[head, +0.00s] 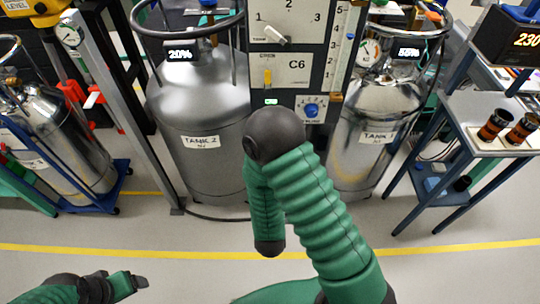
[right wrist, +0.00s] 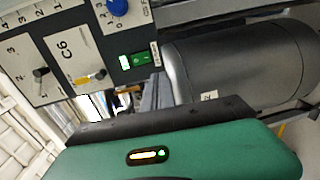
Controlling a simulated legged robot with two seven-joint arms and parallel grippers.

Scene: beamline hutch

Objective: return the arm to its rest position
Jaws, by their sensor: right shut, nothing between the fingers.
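My right arm (head: 325,205), in green ribbed sleeving with dark joints, rises from the bottom of the head view to a dark rounded joint in front of the control panel. A second green section hangs behind it and ends in a dark cap. In the right wrist view, the green and black body of my right gripper (right wrist: 160,125) fills the bottom, with a small lit indicator. It is shut and empty; its fingertips are not clear. My left gripper (head: 125,284) is low at the left in the head view, over bare floor, with its jaw gap unclear.
The panel marked C6 (head: 292,68) stands between TANK 2 (head: 198,110) and another metal tank (head: 372,105). A blue-framed cart (head: 470,110) is at the right. A tank in a blue frame (head: 60,140) is at the left. Floor around the yellow line (head: 150,252) is clear.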

